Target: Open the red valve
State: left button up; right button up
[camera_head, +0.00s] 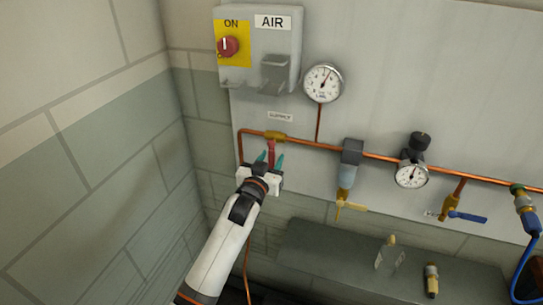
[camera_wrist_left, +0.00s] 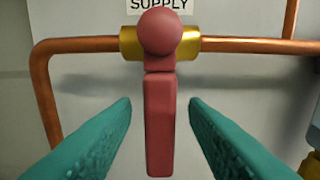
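The red valve (camera_head: 271,149) sits on the copper pipe under the SUPPLY label, on a brass body (camera_head: 275,135). Its red handle (camera_wrist_left: 160,120) hangs straight down, across the pipe's direction, in the left wrist view. My left gripper (camera_head: 270,160) is at the handle. In the left wrist view its two teal fingers (camera_wrist_left: 160,125) stand on either side of the handle, with a gap on each side, so it is open. My right gripper is not in view.
The copper pipe (camera_head: 380,156) runs right to a filter (camera_head: 348,165), a regulator gauge (camera_head: 411,175) and a blue-handled valve (camera_head: 465,215). Above are a pressure gauge (camera_head: 322,83) and the AIR switch box (camera_head: 258,45). A grey ledge (camera_head: 320,245) lies below. A block wall stands left.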

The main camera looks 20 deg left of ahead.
pick_arm(q)
jog(key=shift+w, duration=0.45)
grip_shut()
